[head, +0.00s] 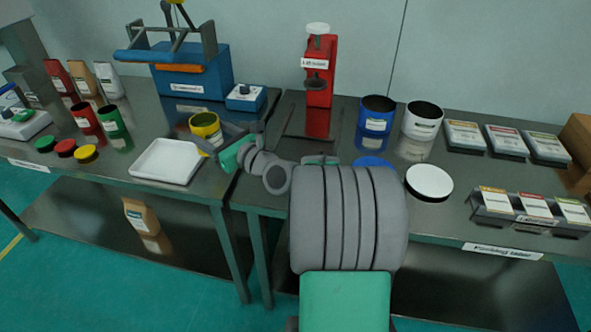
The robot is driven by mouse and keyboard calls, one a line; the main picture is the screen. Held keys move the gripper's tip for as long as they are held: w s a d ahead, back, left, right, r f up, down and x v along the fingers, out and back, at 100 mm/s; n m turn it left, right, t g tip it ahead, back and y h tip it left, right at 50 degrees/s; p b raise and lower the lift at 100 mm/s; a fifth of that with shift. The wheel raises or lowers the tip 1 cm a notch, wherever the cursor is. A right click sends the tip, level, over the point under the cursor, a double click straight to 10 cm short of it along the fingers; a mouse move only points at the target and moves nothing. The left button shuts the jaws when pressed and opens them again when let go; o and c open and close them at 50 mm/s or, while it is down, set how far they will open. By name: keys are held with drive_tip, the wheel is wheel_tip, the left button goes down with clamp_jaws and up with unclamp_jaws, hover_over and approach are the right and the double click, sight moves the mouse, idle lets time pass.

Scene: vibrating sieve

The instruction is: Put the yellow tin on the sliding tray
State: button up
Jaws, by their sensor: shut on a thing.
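The yellow tin (204,120) is open-topped and upright, near the right edge of the left table, behind and right of a shallow white tray (166,161). My gripper (213,145) reaches in from the right and is shut on the tin; its fingers partly hide the tin's lower side. I cannot tell whether the tin touches the table or hangs just above it. The white tray is empty. I cannot tell whether it is the sliding tray; a blue machine (193,82) behind has a frame on top and an orange part (180,68) at its front.
Red (85,118) and green (112,122) tins and loose lids, including a yellow one (86,153), stand left. A blue control box (246,97) sits behind the gripper. A red stand (320,70) and blue (376,115) and white (422,120) tins stand right.

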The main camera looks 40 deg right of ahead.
drive_tip(key=w+d+r+m+h+b, duration=0.1)
drive_tip(key=d+h+b, duration=0.15)
drive_tip(key=d, duration=0.55)
drive_tip(key=w+d+r+m+h+b, duration=0.1)
drive_tip(key=d+b, duration=0.3)
drive_tip(key=d, duration=0.3)
drive_tip(key=s+d+f+b, duration=0.2)
drive_tip(key=s+d+f, duration=0.2)
drive_tip(key=d, duration=0.1)
drive_tip(key=s+d+f+b, duration=0.2)
drive_tip(key=s+d+f, duration=0.2)
drive_tip(key=s, duration=0.1)
drive_tip(key=shift+d+f+b, duration=0.35)
drive_tip(key=shift+f, duration=0.05)
drive_tip(key=f, duration=0.1)
drive_tip(key=f+b, duration=0.1)
drive_tip(key=f, duration=0.1)
drive_tip(key=shift+s+d+f, duration=0.15)
drive_tip(key=shift+s+f, duration=0.05)
drive_tip(key=shift+f, duration=0.1)
drive_tip(key=shift+r, duration=0.1)
drive_tip(key=o, duration=1.7)
